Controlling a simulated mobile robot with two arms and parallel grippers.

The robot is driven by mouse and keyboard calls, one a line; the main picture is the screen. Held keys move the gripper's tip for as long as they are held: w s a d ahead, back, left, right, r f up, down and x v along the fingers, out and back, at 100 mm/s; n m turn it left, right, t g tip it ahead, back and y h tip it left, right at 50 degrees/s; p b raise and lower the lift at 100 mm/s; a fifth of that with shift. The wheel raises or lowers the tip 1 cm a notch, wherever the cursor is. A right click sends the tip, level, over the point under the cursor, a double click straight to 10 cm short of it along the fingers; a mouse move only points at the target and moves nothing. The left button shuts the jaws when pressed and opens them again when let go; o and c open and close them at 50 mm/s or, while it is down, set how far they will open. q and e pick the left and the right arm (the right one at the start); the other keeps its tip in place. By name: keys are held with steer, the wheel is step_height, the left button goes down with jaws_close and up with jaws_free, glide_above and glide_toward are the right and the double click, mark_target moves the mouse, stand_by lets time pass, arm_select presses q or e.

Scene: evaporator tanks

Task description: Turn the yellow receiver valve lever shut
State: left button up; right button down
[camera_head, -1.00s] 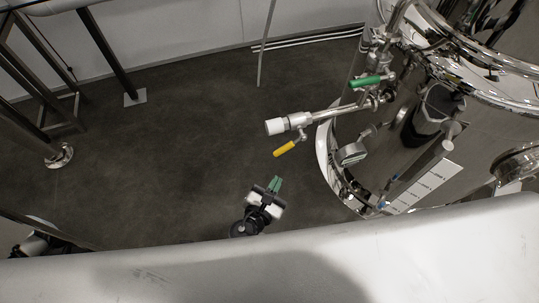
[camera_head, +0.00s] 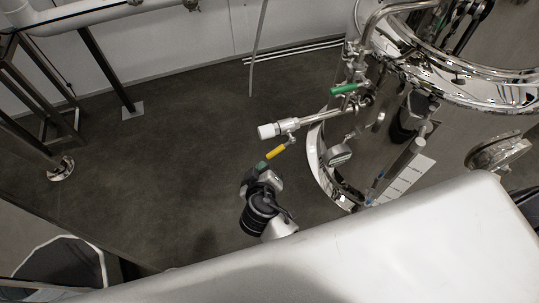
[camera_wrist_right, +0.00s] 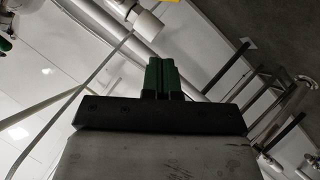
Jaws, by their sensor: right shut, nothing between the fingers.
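The yellow lever (camera_head: 276,152) sits under a horizontal steel pipe with a white end piece (camera_head: 269,131), left of the shiny tank. It slants down to the left. My right gripper (camera_head: 262,165) is just below the lever's lower left end, with its green fingertips close to it. I cannot tell whether they touch. In the right wrist view the green fingers (camera_wrist_right: 160,76) are shut together with nothing between them. The white end piece (camera_wrist_right: 147,23) shows beyond them, and a sliver of yellow is at the top edge. My left gripper does not show.
A green lever (camera_head: 343,88) is on the pipework above right. Steel frame legs (camera_head: 105,70) stand at the left. The dark floor (camera_head: 170,150) between is clear.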

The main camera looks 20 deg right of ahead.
glide_above(271, 156)
steer(key=s+a, duration=0.2)
steer(key=a, duration=0.1)
step_height(271, 156, down, 4)
steer(key=r, duration=0.1)
steer(key=f, duration=0.1)
steer(key=d+f+b, duration=0.1)
steer(key=shift+w+d+f, duration=0.2)
steer(key=shift+d+f, duration=0.1)
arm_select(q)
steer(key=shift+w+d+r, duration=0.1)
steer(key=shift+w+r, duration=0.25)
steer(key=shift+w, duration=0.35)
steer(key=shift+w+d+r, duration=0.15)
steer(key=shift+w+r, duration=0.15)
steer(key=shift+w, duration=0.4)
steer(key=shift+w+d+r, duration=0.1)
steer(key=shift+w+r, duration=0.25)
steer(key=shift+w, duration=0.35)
arm_select(e)
steer(key=shift+w+d+f, duration=0.15)
steer(key=shift+d+f, duration=0.3)
steer(key=shift+f, duration=0.15)
arm_select(q)
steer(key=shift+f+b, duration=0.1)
steer(key=shift+b, duration=0.2)
arm_select(e)
steer(key=shift+f, duration=0.1)
